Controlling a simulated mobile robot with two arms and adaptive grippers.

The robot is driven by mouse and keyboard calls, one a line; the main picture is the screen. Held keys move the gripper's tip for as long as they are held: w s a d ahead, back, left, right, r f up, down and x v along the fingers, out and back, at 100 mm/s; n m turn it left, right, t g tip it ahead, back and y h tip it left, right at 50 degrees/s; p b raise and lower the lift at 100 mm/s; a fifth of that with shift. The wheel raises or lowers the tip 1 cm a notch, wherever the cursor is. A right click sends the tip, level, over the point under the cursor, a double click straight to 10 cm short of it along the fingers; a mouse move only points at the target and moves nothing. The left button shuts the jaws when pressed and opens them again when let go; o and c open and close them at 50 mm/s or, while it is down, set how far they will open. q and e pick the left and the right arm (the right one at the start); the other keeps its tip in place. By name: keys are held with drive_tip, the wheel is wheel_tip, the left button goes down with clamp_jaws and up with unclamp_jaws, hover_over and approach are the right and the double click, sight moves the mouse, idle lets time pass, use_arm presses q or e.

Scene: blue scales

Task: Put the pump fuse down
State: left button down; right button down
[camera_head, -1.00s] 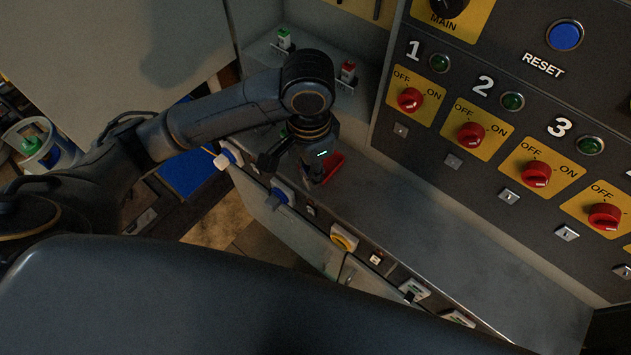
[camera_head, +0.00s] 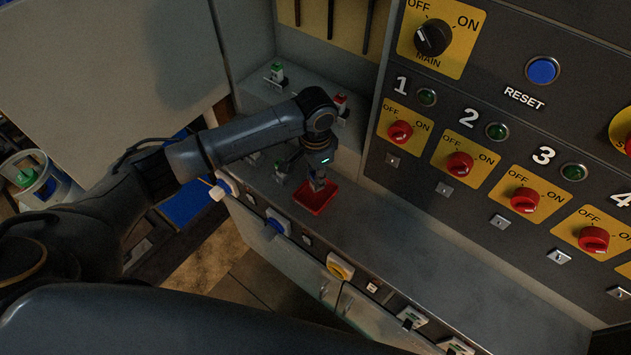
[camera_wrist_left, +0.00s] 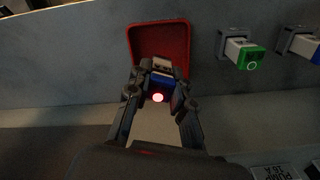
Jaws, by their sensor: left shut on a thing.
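My left gripper (camera_head: 317,182) is shut on a small fuse and is over a red tray (camera_head: 314,201) on the grey counter. In the left wrist view the fuse (camera_wrist_left: 161,80) is blue and white with a lit red spot, held between the fingertips of my left gripper (camera_wrist_left: 160,78). The red tray (camera_wrist_left: 160,32) lies beyond it there. The fuse can hardly be made out in the head view. I cannot tell whether it touches the tray. My right gripper is not in view.
A green-topped fuse (camera_head: 277,72) and a red-topped one (camera_head: 340,102) stand at the back of the counter. A panel with red knobs (camera_head: 460,164) rises on the right. The counter (camera_head: 400,240) right of the tray is clear. Coloured switches (camera_head: 278,222) line the front edge.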

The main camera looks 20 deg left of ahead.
use_arm(q)
drive_tip(key=shift+f, duration=1.6)
drive_tip(key=shift+f, duration=0.1)
drive_tip(key=c, duration=1.2)
unclamp_jaws()
wheel_tip(320, 180, up, 11)
drive_tip(key=shift+w+r+b, duration=0.1)
drive_tip(key=shift+r+b, duration=0.1)
drive_tip(key=shift+b, duration=0.25)
drive_tip(key=shift+r, duration=0.45)
